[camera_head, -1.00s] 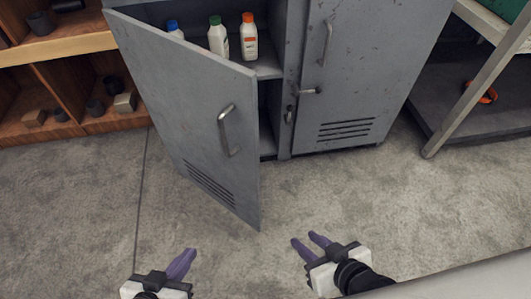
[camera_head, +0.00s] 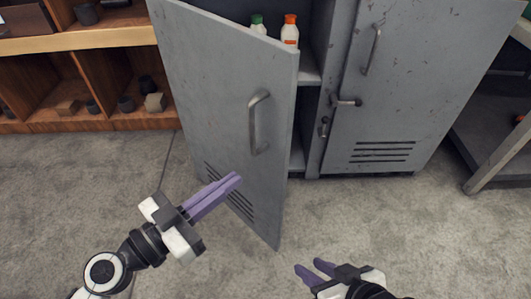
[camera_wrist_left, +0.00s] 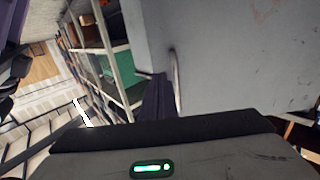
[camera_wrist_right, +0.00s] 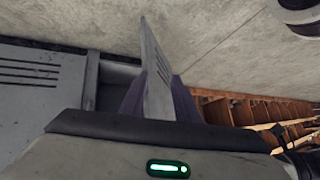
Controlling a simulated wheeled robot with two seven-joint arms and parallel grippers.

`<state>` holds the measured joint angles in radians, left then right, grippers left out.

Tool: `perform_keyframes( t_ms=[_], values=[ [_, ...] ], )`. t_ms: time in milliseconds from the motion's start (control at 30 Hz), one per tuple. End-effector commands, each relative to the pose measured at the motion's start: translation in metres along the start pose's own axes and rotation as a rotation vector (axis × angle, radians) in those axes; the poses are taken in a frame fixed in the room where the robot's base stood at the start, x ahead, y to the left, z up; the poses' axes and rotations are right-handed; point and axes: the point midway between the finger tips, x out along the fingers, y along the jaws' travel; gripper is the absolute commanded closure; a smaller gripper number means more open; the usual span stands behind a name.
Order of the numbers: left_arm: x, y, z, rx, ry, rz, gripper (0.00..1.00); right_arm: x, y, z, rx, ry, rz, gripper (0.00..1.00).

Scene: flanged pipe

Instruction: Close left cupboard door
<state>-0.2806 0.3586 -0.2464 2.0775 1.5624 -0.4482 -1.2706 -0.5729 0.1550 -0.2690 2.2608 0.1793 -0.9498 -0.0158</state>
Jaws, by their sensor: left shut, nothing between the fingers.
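The left cupboard door (camera_head: 215,95) is grey metal and stands open, swung out towards me. It has a metal bar handle (camera_head: 258,122) near its free edge and vent slots low down. In the left wrist view the door (camera_wrist_left: 235,55) and its handle (camera_wrist_left: 177,80) lie just beyond the fingers. My left gripper (camera_head: 238,178) is shut and empty, in front of the door's outer face, below and left of the handle. I cannot tell whether it touches. My right gripper (camera_head: 313,268) is open and empty, low and right of the door's bottom corner.
The right cupboard door (camera_head: 410,90) is closed, with handle and latch. Bottles with green (camera_head: 258,25) and orange (camera_head: 290,30) caps stand inside. A wooden shelf unit (camera_head: 120,70) is at left, a metal table leg (camera_head: 500,155) at right. The floor in front is clear.

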Motion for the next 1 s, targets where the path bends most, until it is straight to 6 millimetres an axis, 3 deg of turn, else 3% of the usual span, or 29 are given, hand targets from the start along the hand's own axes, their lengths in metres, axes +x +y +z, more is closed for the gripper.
perform_keyframes(
  t_ms=[300,500,1000],
  values=[
    [0.070,0.000,-0.004,-0.002,0.002,0.000,1.00,-0.014,0.006,-0.005,0.034,0.053,0.037,0.71],
    [0.097,0.000,-0.001,-0.003,0.000,-0.001,1.00,-0.018,0.008,-0.005,0.041,0.072,0.047,0.71],
    [0.107,0.000,0.001,-0.002,-0.002,-0.001,1.00,-0.018,0.009,-0.006,0.042,0.079,0.051,0.71]
  ],
)
